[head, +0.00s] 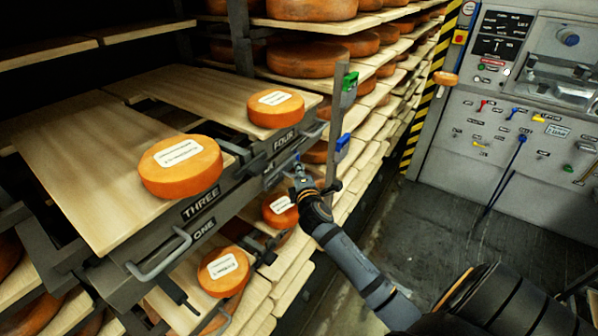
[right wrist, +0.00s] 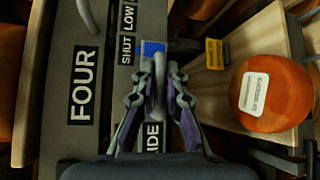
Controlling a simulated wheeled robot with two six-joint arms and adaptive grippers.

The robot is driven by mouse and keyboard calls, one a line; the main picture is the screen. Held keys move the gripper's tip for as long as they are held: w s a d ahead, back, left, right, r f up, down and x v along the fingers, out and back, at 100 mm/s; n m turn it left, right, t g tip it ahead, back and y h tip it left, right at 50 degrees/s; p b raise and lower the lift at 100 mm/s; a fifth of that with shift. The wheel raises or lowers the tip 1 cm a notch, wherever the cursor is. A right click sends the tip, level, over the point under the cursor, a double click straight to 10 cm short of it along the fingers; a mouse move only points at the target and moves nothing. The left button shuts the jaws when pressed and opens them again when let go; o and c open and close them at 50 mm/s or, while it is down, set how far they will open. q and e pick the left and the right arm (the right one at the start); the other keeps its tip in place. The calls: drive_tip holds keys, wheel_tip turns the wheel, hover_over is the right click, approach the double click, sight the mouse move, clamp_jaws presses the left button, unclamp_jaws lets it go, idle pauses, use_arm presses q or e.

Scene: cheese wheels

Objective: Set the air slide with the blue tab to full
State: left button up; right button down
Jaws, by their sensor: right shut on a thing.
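The blue tab (right wrist: 152,47) of an air slide shows in the right wrist view, just beyond my fingertips and beside the SHUT and LOW labels (right wrist: 127,30). In the head view, a small blue spot (head: 296,157) shows at the same place on the dark rack front. My right gripper (head: 298,178) is at that rack front, right of the FOUR label. It is shut on a grey upright part of the slide (right wrist: 161,70), between the two fingers (right wrist: 163,90). The fingers partly hide the slide and its lower label. My left gripper is out of view.
A post (head: 337,110) with a green block (head: 349,84) and a blue block (head: 342,148) stands just right of my gripper. Boards with orange cheese wheels (head: 181,166) lie at left. A yellow tab (right wrist: 214,54) is right of my fingers. A control panel (head: 520,130) stands at right.

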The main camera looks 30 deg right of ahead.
idle(0.3)
drive_tip(key=w+d, duration=0.2)
drive_tip(key=d, duration=0.5)
drive_tip(key=w+d, duration=0.3)
drive_tip(key=d, duration=0.4)
drive_tip(key=shift+w, duration=0.35)
drive_tip(key=shift+r, duration=0.2)
drive_tip(key=c, duration=1.7)
unclamp_jaws()
drive_tip(key=shift+d, duration=0.1)
drive_tip(key=o, duration=0.3)
drive_tip(key=shift+w+d+f, duration=0.1)
drive_tip(key=shift+d+f, duration=0.1)
drive_tip(key=shift+f, duration=0.05)
drive_tip(key=v, duration=1.2)
